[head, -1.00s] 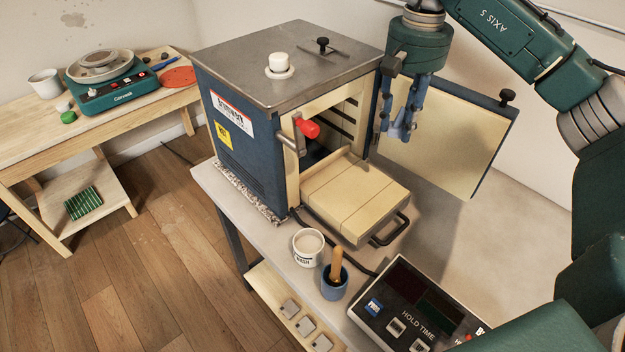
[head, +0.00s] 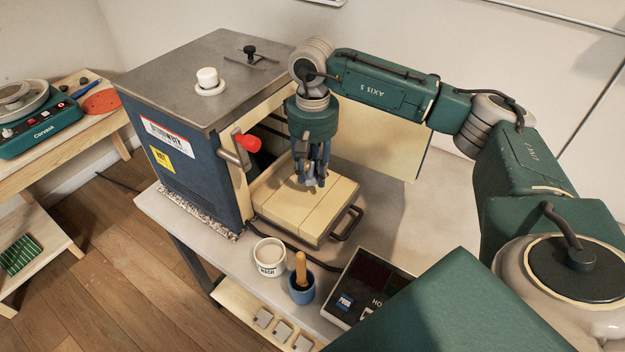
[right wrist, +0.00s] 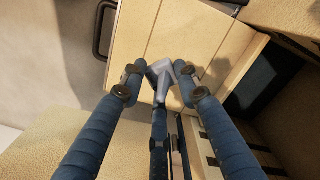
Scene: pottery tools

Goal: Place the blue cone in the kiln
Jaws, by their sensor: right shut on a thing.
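The blue cone (right wrist: 161,76) is a small blue-grey pronged piece between the fingers of my right gripper (head: 313,181). My right gripper is shut on it and hangs over the kiln's pulled-out cream slab (head: 325,212). I cannot tell whether the cone touches the slab. In the right wrist view the slab (right wrist: 180,35) lies under the cone. The kiln (head: 190,165) is a blue box with a grey metal top, open at the front. My gripper and wrist cover part of its opening. My left gripper is not in view.
The open kiln door (head: 400,150) stands behind my right arm. A red-knobbed handle (head: 250,143) sticks out beside the opening. A white cup (head: 269,257), a blue pot (head: 302,288) with a wooden handle, and a control box (head: 365,285) stand in front. The table at right is clear.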

